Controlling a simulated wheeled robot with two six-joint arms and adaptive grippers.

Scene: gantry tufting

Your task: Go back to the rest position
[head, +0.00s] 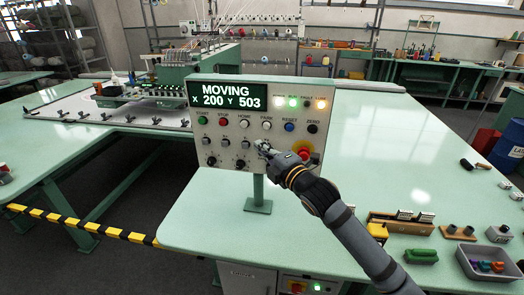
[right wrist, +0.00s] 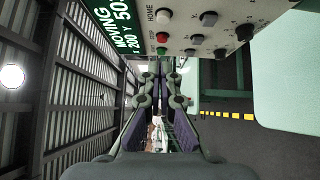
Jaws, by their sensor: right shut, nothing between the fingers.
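My right gripper (head: 262,147) is in front of the lower middle of the control panel (head: 228,160), with its arm reaching in from the lower right. It is shut and empty. In the right wrist view the fingers (right wrist: 163,72) point toward the panel's button face (right wrist: 205,15); I cannot tell whether they touch it. The panel's display (head: 228,95) reads MOVING, X 200 Y 503. A green lamp (head: 293,103) is lit above the buttons. My left gripper is not in view.
A red stop knob (head: 304,149) on a yellow disc sits beside my right gripper. The panel stands on a post on the green table (head: 200,215). At the right are a grey bin (head: 468,262) and a green block (head: 421,256). The tufting gantry (head: 190,72) stands behind left.

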